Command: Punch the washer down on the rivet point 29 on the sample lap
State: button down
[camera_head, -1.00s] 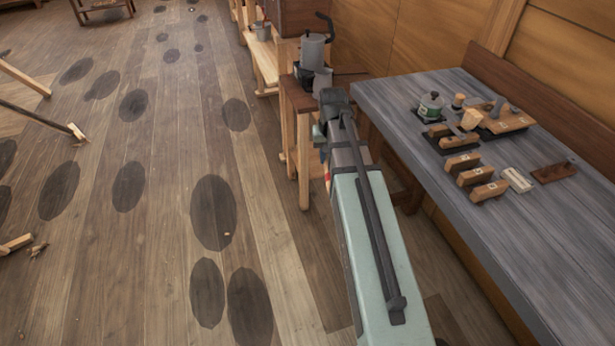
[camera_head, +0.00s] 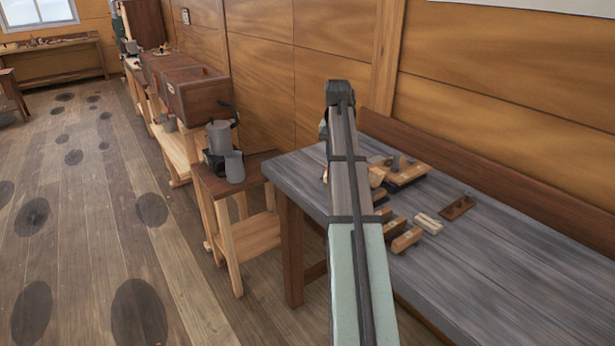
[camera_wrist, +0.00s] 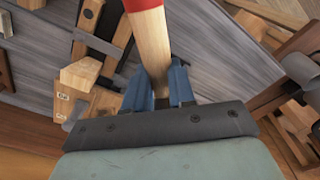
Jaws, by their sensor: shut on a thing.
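My gripper (camera_wrist: 160,80) has two blue fingers shut on a round wooden handle (camera_wrist: 150,50) with a red band at its top edge in the wrist view. The working end of this tool is out of frame. In the head view my arm hides the gripper and tool. A pale wooden block (camera_wrist: 80,74) shows left of the fingers in the wrist view. I cannot make out the washer or rivet point 29, nor tell for certain which piece is the sample lap.
The grey bench (camera_head: 500,255) has a raised brown back board (camera_head: 520,190). Several small wooden blocks (camera_head: 405,240), a pale block (camera_head: 429,223) and a dark brown block (camera_head: 457,207) lie on it. A stand with a grey pot (camera_head: 219,137) is to the left. The bench's front right is clear.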

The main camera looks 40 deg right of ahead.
jog(key=s+d+r+m, duration=0.2)
jog(key=s+d+r, duration=0.2)
jog(key=d, duration=0.4)
jog(key=s+d+r+m, duration=0.2)
jog(key=s+d+r, duration=0.3)
jog(key=d+r, duration=0.2)
jog(key=shift+s+d, duration=0.3)
jog(key=shift+d, duration=0.85)
